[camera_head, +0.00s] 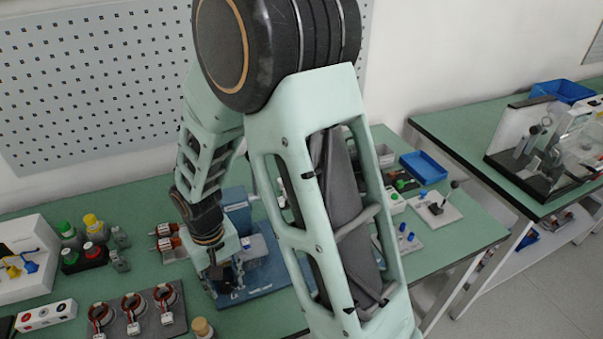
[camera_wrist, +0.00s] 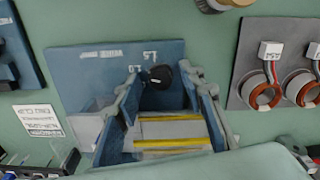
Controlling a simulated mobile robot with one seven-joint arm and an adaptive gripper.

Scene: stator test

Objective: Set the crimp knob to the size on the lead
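The black crimp knob (camera_wrist: 160,77) sits on a blue plate (camera_wrist: 75,70) in the wrist view. In the head view my gripper (camera_head: 220,275) is low over the blue crimp station (camera_head: 262,298), and the knob is hidden there. A lead with a white tag (camera_wrist: 271,50) rises from a copper-ringed stator (camera_wrist: 262,93); its print is too small to read surely.
A dark tray (camera_head: 176,328) with several stators stands left of the station. Bottles (camera_head: 93,226) and a white box (camera_head: 45,315) are farther left. A white card (camera_wrist: 38,120) lies beside the plate. Fixtures and a blue bin (camera_head: 424,167) are at the right.

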